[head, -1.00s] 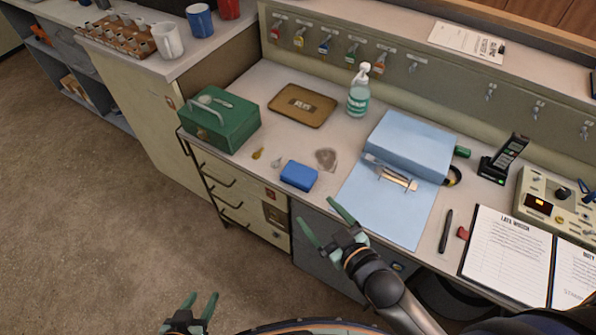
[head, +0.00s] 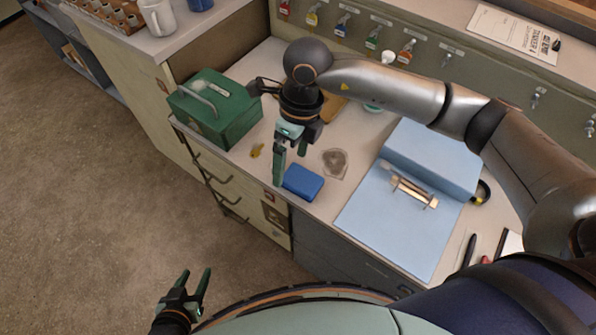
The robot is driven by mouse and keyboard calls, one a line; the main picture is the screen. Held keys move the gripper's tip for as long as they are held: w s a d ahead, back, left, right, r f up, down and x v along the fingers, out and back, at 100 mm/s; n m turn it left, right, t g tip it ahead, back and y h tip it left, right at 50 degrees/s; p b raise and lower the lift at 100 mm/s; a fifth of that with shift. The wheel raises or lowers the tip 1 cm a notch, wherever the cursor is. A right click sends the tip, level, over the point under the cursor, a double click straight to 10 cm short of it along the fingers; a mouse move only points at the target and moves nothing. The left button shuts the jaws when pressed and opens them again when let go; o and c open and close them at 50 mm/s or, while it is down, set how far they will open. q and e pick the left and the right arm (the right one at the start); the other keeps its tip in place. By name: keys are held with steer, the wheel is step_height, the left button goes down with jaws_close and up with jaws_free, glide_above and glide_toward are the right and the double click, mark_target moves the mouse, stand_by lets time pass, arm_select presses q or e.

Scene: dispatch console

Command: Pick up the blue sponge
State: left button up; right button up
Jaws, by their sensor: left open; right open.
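The blue sponge (head: 302,182) lies flat on the desk near its front edge. My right gripper (head: 289,168) is open and points down, just behind and to the left of the sponge in the picture. Its fingers hold nothing, and I cannot tell how high they are above the desk. My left gripper (head: 193,291) is open and empty, low in the picture over the floor, away from the desk.
A green metal box (head: 215,112) stands left of the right gripper. A brown tray is mostly hidden behind my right arm.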

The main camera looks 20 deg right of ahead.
steer(key=w+d+t+h, duration=0.1)
steer(key=w+d+h, duration=0.1)
steer(key=w+d, duration=0.1)
glide_above(302, 179)
steer(key=f, duration=0.6)
steer(key=shift+w+d, duration=0.1)
steer(key=shift+d, duration=0.15)
steer(key=f, duration=0.3)
steer(key=f+p, duration=0.1)
steer(key=f, duration=0.1)
steer(key=shift+a+f, duration=0.25)
steer(key=shift+f, duration=0.05)
steer(key=c, duration=1.2)
